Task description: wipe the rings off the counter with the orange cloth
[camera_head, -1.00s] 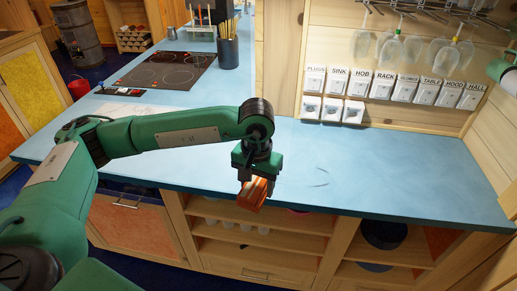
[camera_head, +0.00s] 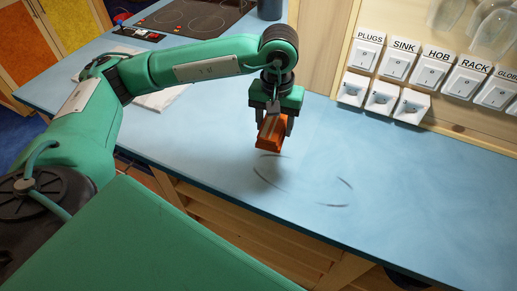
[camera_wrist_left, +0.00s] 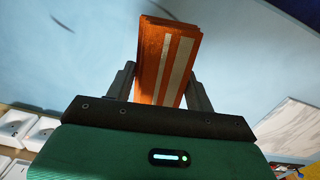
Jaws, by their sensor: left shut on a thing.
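My left gripper (camera_head: 273,125) is shut on the folded orange cloth (camera_head: 268,144), just above the blue counter (camera_head: 226,170) or touching it; I cannot tell which. The cloth, with pale stripes (camera_wrist_left: 170,62), sits between both fingers in the left wrist view. Dark curved ring marks (camera_head: 345,192) lie on the counter to the right of and in front of the cloth. Part of the ring's outline, near the cloth, is faint or hidden. In the left wrist view dark marks (camera_wrist_left: 62,23) show at the upper left. My right gripper is not in view.
A row of labelled switches (camera_head: 397,63) and white sockets (camera_head: 382,98) is on the back panel. A black hob (camera_head: 195,17) and a pale sheet (camera_head: 150,98) lie to the left. The counter right of the ring marks is clear.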

